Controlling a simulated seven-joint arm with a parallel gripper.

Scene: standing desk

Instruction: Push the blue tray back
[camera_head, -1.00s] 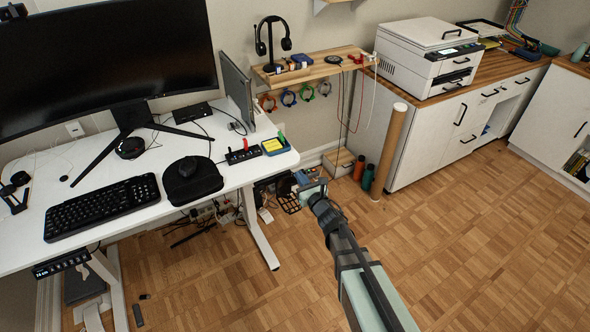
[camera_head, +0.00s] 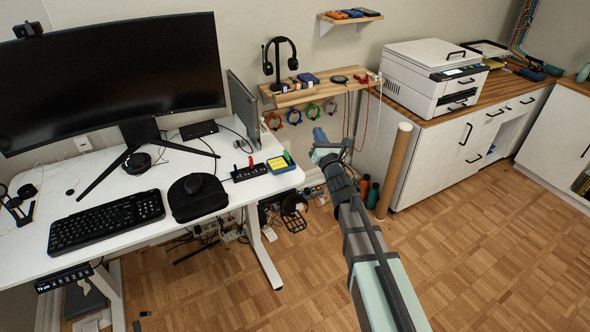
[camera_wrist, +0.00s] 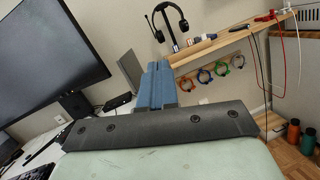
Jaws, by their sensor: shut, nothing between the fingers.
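The blue tray (camera_head: 282,168) sits at the right end of the white desk, with a yellow pad and a green item in it. My gripper (camera_head: 319,133) is shut and empty. In the head view it is up in the air to the right of the desk's end, apart from the tray. In the wrist view the blue fingers (camera_wrist: 154,68) are together, pointing toward the wall and wooden shelf. I cannot make out the tray in the wrist view.
A black power strip (camera_head: 249,173) and an upright grey panel (camera_head: 243,108) stand near the tray. The wooden shelf (camera_head: 318,91) with a headphone stand and hanging coloured rings is behind. A cardboard tube (camera_head: 393,170) stands right of my arm. Floor in front is clear.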

